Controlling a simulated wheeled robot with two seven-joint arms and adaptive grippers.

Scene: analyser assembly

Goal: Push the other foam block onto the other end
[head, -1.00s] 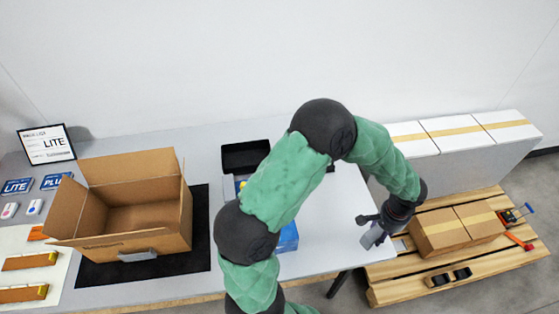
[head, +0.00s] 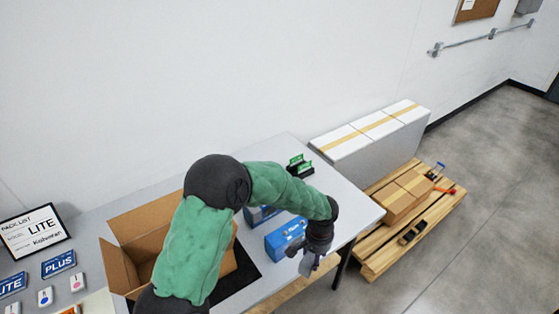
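A blue block-shaped item with white lettering (head: 281,243) lies on the table near its front right edge. Another blue and grey item (head: 258,216) shows partly behind my arm. I cannot identify a foam block for certain; my arm covers part of the table. My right gripper (head: 308,264) hangs at the table's front edge, just right of the lettered blue item. Its fingers point down and are seen from above, so I cannot tell whether they are open or whether they touch anything. My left gripper is out of view.
An open cardboard box (head: 128,262) stands on the left, partly behind my arm. Black holders with green parts (head: 299,166) stand at the table's back. White cartons (head: 378,124) and a pallet (head: 378,251) with brown boxes (head: 396,203) lie to the right.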

